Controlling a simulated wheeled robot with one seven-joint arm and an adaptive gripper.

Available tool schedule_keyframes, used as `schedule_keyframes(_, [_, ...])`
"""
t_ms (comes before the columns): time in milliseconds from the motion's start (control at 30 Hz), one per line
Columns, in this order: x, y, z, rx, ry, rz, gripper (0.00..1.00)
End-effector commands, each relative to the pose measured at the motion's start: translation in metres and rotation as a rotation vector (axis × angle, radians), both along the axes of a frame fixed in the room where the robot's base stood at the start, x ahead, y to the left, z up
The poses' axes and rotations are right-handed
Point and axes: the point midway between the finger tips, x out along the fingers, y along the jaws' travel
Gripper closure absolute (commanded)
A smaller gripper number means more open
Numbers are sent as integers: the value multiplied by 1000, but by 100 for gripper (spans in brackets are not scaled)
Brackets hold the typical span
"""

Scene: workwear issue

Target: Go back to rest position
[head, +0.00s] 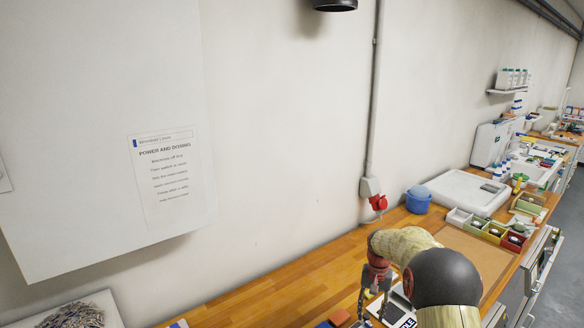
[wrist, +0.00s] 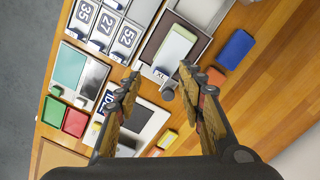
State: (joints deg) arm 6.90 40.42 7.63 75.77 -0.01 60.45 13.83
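My gripper (head: 373,312) hangs down over the wooden bench (head: 245,298) at the bottom of the head view, partly cut off by the frame edge. My pale, dark-jointed arm reaches beside it. In the wrist view my gripper (wrist: 159,88) has its two fingers well apart, with nothing held between them. Below the fingers are a dark tray with a pale green block (wrist: 175,48) and a label reading XL (wrist: 159,73). A small grey round piece (wrist: 168,94) shows between the fingertips; I cannot tell its height.
Numbered plates (wrist: 104,29), a blue block (wrist: 235,48), an orange block (wrist: 215,76), a green box (wrist: 53,111) and a red box (wrist: 75,122) lie around the gripper. Bare wood lies right in the wrist view.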

Motion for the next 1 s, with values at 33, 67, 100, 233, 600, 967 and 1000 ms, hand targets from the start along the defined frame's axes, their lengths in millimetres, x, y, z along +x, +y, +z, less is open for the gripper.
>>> schedule_keyframes(33, [-14,3,8,2,1,19,61])
schedule_keyframes(67, [-21,5,12,2,1,30,61])
schedule_keyframes(100, [-31,7,17,3,0,45,61])
schedule_keyframes(233, [-64,14,37,5,-10,89,61])
schedule_keyframes(600, [-158,35,92,-1,-75,194,61])
schedule_keyframes(967, [-250,53,123,-17,-163,269,61])
schedule_keyframes(1000, [-260,54,125,-18,-174,276,61])
